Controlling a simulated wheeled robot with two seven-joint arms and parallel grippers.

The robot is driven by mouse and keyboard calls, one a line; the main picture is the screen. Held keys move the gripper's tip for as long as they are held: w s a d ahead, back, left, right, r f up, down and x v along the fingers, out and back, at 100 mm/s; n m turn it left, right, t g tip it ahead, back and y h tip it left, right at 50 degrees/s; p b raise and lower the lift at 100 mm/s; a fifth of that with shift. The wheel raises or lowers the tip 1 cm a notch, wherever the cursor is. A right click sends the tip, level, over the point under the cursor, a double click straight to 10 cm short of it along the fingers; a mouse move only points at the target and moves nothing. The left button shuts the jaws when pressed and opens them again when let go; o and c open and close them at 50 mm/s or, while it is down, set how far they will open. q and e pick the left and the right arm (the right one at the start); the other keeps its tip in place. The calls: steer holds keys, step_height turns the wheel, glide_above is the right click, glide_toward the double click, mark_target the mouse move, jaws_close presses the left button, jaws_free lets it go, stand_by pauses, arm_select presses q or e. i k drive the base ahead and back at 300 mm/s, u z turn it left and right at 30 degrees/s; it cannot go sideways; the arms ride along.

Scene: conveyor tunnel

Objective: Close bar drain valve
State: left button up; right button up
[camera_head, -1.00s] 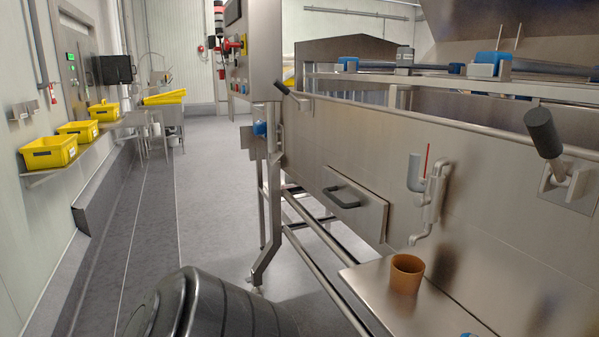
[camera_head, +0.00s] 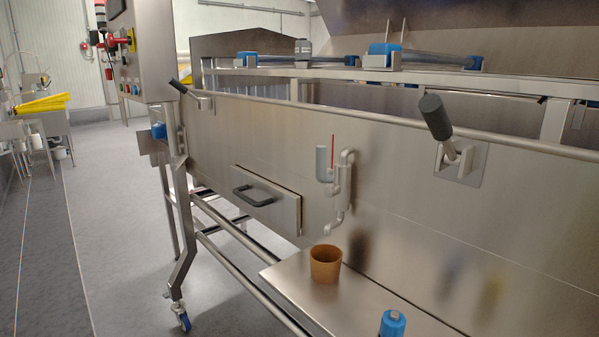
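A pale drain pipe (camera_head: 345,180) with a downturned spout is mounted on the front of the steel tank (camera_head: 400,190). A grey cylinder (camera_head: 321,163) and a thin upright red rod (camera_head: 333,152) sit beside its upper end. A lever with a thick black grip (camera_head: 435,117) stands tilted up to the left on a square plate to the right. A similar lever (camera_head: 179,86) is at the tank's left end. I cannot tell for certain which of these is the bar drain valve, nor its open or shut state. Neither of my grippers shows.
A brown cup (camera_head: 325,264) stands on a steel shelf (camera_head: 290,279) below the spout. A blue-capped item (camera_head: 392,323) is at the bottom edge. A black-handled drawer (camera_head: 265,197) and a control box (camera_head: 140,55) are further left. The floor (camera_head: 95,210) at left is clear.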

mark_target(321, 175)
steer(key=k, duration=0.5)
steer(key=u, duration=1.95)
steer(key=i, duration=1.15)
steer(key=z, duration=2.3)
